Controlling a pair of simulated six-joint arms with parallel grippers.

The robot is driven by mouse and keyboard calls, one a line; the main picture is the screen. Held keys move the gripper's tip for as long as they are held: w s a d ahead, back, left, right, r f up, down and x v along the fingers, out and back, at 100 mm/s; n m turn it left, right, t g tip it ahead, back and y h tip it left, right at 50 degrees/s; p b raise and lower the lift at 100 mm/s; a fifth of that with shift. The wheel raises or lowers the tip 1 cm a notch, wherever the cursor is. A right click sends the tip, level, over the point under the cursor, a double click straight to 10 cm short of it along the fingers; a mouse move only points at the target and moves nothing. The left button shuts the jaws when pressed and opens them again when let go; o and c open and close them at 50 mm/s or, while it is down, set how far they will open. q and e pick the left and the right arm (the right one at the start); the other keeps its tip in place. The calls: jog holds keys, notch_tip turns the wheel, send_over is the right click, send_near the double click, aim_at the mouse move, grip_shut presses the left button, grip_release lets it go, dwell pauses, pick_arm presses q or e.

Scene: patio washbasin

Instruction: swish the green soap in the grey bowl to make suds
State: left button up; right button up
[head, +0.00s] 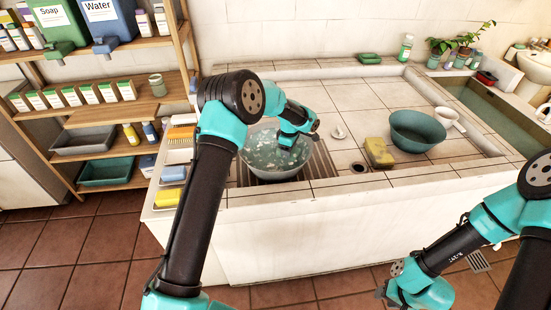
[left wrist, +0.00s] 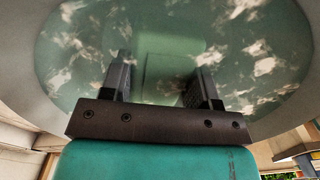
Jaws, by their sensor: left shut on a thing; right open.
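The grey bowl (head: 272,178) stands on the slatted drain area at the left of the washbasin counter. It holds greenish water with scattered white foam patches on the surface. My left gripper (head: 288,143) reaches down into the bowl. In the left wrist view, the fingers (left wrist: 165,82) are shut on the green soap (left wrist: 168,64), a pale green block at or under the water; its lower outline is blurred. The bowl's pale wall (left wrist: 22,105) surrounds it there. My right gripper (head: 384,290) is open and empty, low in front of the counter at the right.
A teal bowl (head: 418,130), a yellow sponge (head: 379,151) and a white cup (head: 447,119) stand to the right of the grey bowl. A yellow block (head: 168,197) and blue block (head: 173,173) lie at the left edge. Shelves (head: 150,110) stand at left.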

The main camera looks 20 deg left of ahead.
pick_arm(q)
jog(key=shift+w, duration=0.85)
jog(key=shift+s, duration=0.1)
jog(key=shift+s+a, duration=0.1)
jog(key=shift+s, duration=2.85)
jog(key=shift+w, duration=3.05)
jog(key=shift+s, duration=0.1)
jog(key=shift+s, duration=2.95)
